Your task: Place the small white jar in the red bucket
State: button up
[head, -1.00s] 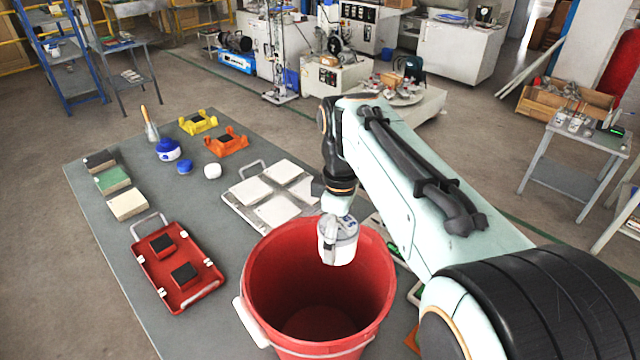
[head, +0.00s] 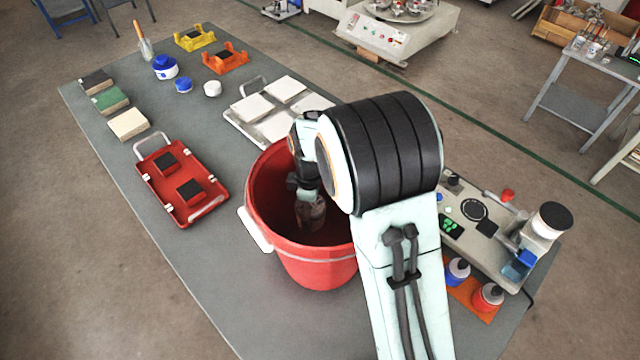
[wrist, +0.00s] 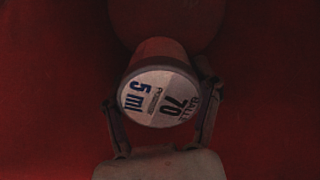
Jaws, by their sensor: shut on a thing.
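The red bucket (head: 322,268) stands upright on the grey table, partly hidden behind my arm in the head view. My gripper (head: 309,203) is down inside the bucket's mouth, in shadow. In the wrist view my gripper (wrist: 160,112) is shut on a small jar (wrist: 158,97), with a finger on either side. The jar's pale round top reads "70" and "5 ml". Dark red bucket wall surrounds the jar, with a rounder dark red area beyond it. I cannot tell whether the jar touches the bottom.
A small white round container (head: 212,88) and blue-lidded jars (head: 165,68) stand at the back left. A red tray (head: 205,205) lies left of the bucket, and white tiles (head: 252,109) lie behind it. A device (head: 480,225) and bottles (head: 487,298) are right of my arm.

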aim_at(312, 243)
notch_tip(312, 243, down, 10)
jog(key=shift+r, duration=0.1)
dwell(0.4)
jog(key=o, duration=1.2)
notch_tip(312, 243, up, 12)
